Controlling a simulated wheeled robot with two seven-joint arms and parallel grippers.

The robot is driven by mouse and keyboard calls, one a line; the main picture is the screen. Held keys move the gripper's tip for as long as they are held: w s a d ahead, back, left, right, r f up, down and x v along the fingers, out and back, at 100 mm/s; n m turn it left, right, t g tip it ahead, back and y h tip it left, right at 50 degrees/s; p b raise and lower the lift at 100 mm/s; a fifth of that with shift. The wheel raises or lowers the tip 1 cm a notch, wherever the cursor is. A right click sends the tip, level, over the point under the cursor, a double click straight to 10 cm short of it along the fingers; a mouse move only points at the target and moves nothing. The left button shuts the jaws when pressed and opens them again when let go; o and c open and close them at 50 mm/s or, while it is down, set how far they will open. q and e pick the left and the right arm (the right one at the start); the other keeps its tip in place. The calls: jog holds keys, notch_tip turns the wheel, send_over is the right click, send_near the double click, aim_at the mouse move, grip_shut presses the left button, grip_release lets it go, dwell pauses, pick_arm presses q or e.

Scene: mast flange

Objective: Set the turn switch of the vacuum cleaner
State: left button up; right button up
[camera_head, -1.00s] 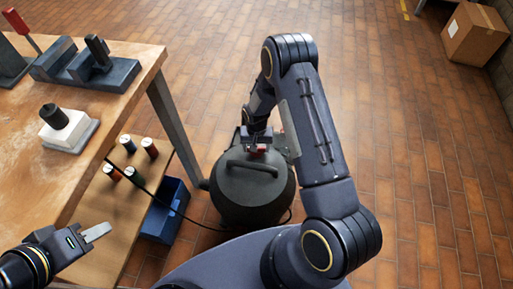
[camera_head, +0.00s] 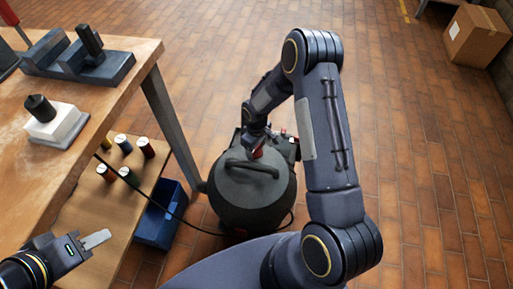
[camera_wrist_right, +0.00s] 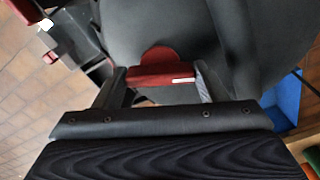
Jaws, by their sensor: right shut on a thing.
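The vacuum cleaner is a dark round canister (camera_head: 245,208) on the floor with a black arched handle on top; its dark top also shows in the wrist view (camera_wrist_right: 150,25). Its red turn switch (camera_wrist_right: 160,68) has a rounded disc, a straight grip bar and a small white mark. My right gripper (camera_wrist_right: 160,84) is shut on the bar, one finger on each side. In the head view the right gripper (camera_head: 257,150) is at the top of the canister, behind the handle, and mostly hides the switch. My left gripper (camera_head: 97,239) is away at lower left, seen edge-on, near the bench.
A wooden bench (camera_head: 62,125) stands at left with a dark clamp-like fixture (camera_head: 80,58) and a white block with a black knob (camera_head: 57,125). A lower shelf (camera_head: 90,200) holds several small cylinders. A blue bin (camera_head: 160,215) and a cable lie beside the canister.

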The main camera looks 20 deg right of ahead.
jog(key=n, duration=0.4)
jog(key=shift+n+b, duration=0.3)
dwell(0.5)
jog(key=o, duration=1)
notch_tip(320, 180, up, 7)
jog(key=shift+f+p, duration=0.1)
jog(key=shift+p, duration=0.65)
jog(key=shift+r, duration=0.5)
